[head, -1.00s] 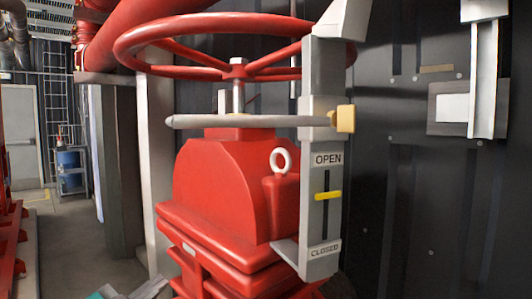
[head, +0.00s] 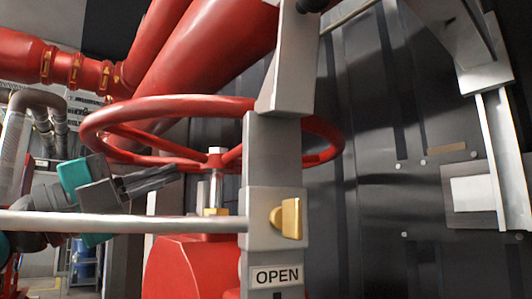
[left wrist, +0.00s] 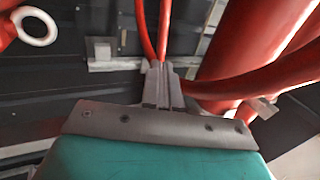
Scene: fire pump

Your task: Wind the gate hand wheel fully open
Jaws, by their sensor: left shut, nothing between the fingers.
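The red gate hand wheel (head: 180,106) sits on a threaded stem (head: 216,185) above the red gate housing (head: 185,265). My left gripper (head: 176,173) comes in from the left, just below the wheel's near-left rim, its shut fingers pointing toward the stem. I cannot tell whether they touch the wheel. In the left wrist view the closed fingers (left wrist: 160,70) point toward red bars, with nothing visible between them. A grey post with the OPEN label (head: 276,276) stands in front of the wheel; the slider below it is out of view. My right gripper is not in view.
A grey bar (head: 120,222) crosses in front of my left arm to the post, by a yellow block (head: 288,218). Large red pipes (head: 205,50) run above and behind the wheel. A dark panelled wall (head: 370,200) stands at the back right.

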